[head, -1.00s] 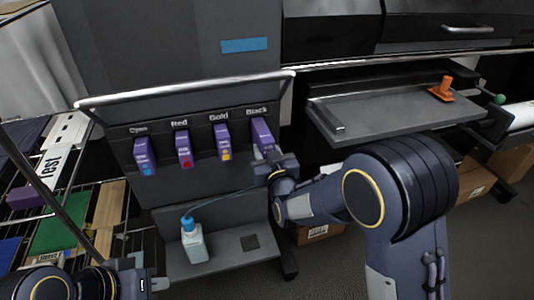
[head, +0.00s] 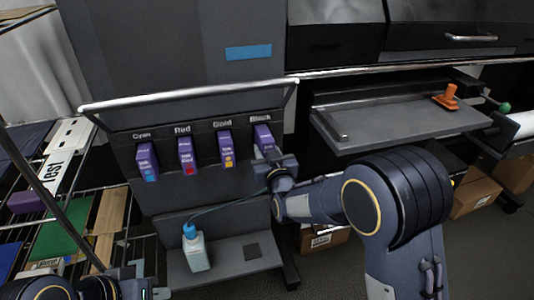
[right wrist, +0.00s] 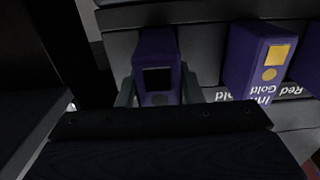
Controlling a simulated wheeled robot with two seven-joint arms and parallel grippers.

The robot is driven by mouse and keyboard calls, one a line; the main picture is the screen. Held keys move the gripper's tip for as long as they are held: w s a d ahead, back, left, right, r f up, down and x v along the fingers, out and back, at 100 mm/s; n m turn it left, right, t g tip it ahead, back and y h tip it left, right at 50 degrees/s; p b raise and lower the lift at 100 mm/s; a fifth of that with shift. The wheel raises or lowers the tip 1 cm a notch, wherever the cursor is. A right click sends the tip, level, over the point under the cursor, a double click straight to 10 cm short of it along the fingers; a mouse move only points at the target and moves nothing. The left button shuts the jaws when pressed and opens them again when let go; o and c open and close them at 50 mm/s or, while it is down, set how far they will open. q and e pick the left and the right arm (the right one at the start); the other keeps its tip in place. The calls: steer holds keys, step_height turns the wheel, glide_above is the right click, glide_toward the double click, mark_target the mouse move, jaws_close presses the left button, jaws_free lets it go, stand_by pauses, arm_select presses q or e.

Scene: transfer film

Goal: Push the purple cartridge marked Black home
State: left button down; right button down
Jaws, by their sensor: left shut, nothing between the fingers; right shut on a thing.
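The purple cartridge under the Black label (head: 263,136) sits in the rightmost slot of the dark cartridge panel, its outer end sticking out. My right gripper (head: 277,163) is shut on its outer end. In the right wrist view the same purple cartridge (right wrist: 156,58), with a black square on its face, stands between my two fingers (right wrist: 158,91). Its inner end is hidden in the slot. My left gripper (head: 140,285) is low at the left edge of the head view, shut and empty, away from the panel.
Purple cartridges under Cyan (head: 147,162), Red (head: 187,155) and Gold (head: 226,149) stick out of slots to the left. A white bottle (head: 196,252) with a blue tube stands on the ledge below. A grey tray (head: 400,112) juts out at right; a wire rack stands at left.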

steer(key=shift+w+r, duration=0.1)
stand_by(0.3)
steer(key=shift+x, duration=1.15)
steer(key=c, duration=0.9)
jaws_free()
steer(key=v, duration=0.7)
steer(key=shift+s+b, duration=0.35)
